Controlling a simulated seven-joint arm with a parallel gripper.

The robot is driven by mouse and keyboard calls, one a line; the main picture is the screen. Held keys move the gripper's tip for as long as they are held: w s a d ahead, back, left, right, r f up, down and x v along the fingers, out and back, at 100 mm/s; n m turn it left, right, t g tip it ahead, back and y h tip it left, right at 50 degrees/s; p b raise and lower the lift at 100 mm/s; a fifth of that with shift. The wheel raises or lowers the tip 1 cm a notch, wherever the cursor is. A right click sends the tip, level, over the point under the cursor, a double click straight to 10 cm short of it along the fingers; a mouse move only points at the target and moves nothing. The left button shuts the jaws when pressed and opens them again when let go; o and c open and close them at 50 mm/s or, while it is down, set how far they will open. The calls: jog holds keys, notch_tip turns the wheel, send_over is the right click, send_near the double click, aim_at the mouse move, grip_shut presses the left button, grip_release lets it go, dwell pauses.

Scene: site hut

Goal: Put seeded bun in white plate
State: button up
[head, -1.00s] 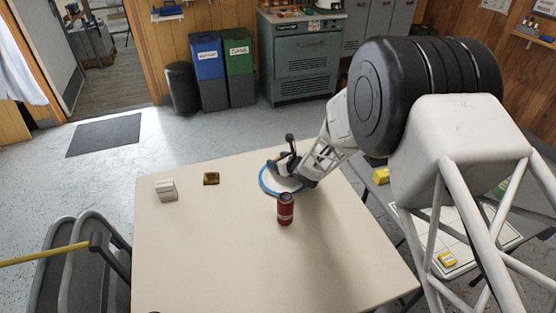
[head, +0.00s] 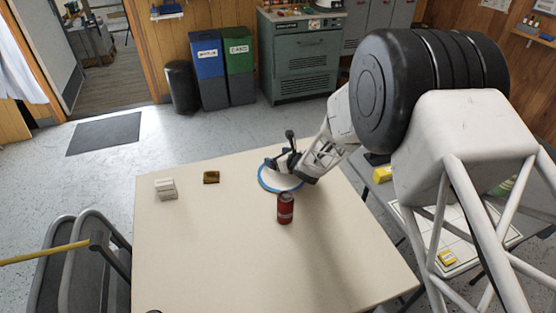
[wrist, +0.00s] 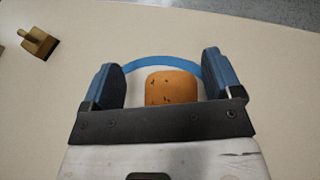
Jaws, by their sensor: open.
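The seeded bun (wrist: 172,87) is orange-brown with dark specks and shows between my fingers in the wrist view. The white plate (wrist: 140,88) with a blue rim lies around and under it, and the bun appears to rest on the plate. In the head view the plate (head: 266,183) is at the table's far right part. My gripper (head: 281,152) is over the plate, its fingers apart. In the wrist view my gripper (wrist: 154,80) is open, with a finger on each side of the bun and gaps visible. The bun is hidden in the head view.
A red can (head: 285,208) stands just in front of the plate. A small white box (head: 166,189) and a small brownish-yellow object (head: 211,177) are at the table's left. The front of the table (head: 220,260) is clear.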

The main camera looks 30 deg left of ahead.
jog(key=v, duration=1.1)
jog(key=shift+s+d, duration=0.15)
jog(key=shift+d, duration=0.1)
jog(key=shift+d+r, duration=0.1)
jog(key=shift+d, duration=0.05)
dwell(0.7)
